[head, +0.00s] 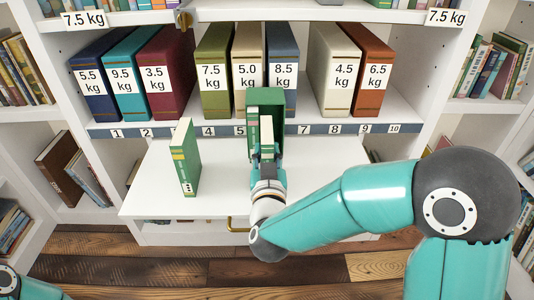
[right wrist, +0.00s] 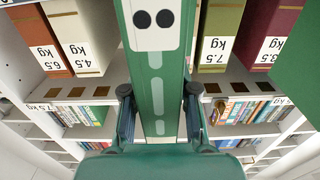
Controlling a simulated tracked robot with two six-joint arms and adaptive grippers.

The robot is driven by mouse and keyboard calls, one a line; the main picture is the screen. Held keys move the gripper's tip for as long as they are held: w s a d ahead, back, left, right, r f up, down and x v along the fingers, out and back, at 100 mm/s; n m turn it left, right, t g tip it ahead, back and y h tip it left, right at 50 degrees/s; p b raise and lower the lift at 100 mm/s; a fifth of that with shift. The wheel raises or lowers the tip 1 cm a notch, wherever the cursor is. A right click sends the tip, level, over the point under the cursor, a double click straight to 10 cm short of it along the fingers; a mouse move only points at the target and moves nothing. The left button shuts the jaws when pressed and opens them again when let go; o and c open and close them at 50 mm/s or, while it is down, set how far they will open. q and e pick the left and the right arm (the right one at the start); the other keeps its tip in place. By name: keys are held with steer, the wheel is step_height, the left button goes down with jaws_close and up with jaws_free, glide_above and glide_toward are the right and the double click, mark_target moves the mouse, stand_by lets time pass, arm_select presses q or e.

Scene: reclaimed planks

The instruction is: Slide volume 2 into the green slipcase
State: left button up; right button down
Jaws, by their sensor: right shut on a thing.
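The green slipcase (head: 265,97) stands on the white desk board, near the middle of the shelf front in the head view. A green volume (head: 253,134) shows at its left side. My right gripper (head: 267,160) is in front of the slipcase, shut on a green book, volume 2 (head: 267,135), which is upright. Its spine with two dots shows in the right wrist view (right wrist: 155,70) between the two dark fingers. I cannot tell how far it reaches into the slipcase. Another green book with three dots (head: 186,158) stands apart to the left. My left gripper is out of view.
Weighted binders stand in a row on the shelf behind, among them a green 7.5 kg (head: 213,72), a blue 8.5 kg (head: 282,70) and a cream 4.5 kg (head: 335,70). A numbered strip (head: 305,129) runs along the shelf edge. The desk board (head: 335,170) is clear on the right.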

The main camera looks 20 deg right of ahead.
steer(key=x, duration=0.6)
stand_by(2.2)
steer(key=shift+s+a, duration=0.1)
steer(key=shift+s, duration=0.1)
steer(key=shift+b+v, duration=0.5)
steer(key=shift+v, duration=1.9)
steer(key=shift+b, duration=0.35)
stand_by(0.5)
steer(key=shift+x, duration=1.75)
